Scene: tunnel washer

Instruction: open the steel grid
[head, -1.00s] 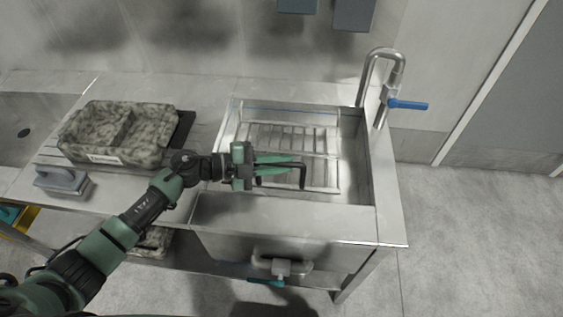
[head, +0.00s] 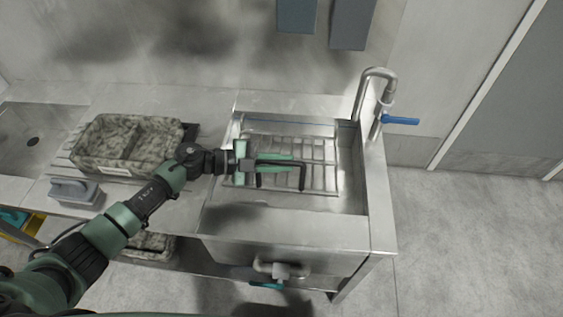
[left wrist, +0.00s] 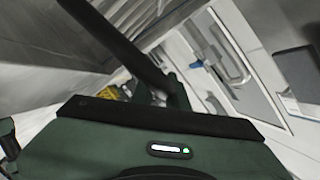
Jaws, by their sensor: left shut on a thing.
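The steel grid (head: 318,151) lies in the sink basin (head: 348,150) at the middle right of the head view. Its bars show behind and to the right of my left gripper. My left gripper (head: 290,163) reaches in from the left over the grid's near part. My right gripper is not in view.
A tap with a blue lever (head: 401,121) stands at the basin's back right. A speckled divided tray (head: 125,168) and a grey handled block (head: 76,192) sit on the counter to the left. A drain valve (head: 281,271) is below the basin. Floor on the right is clear.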

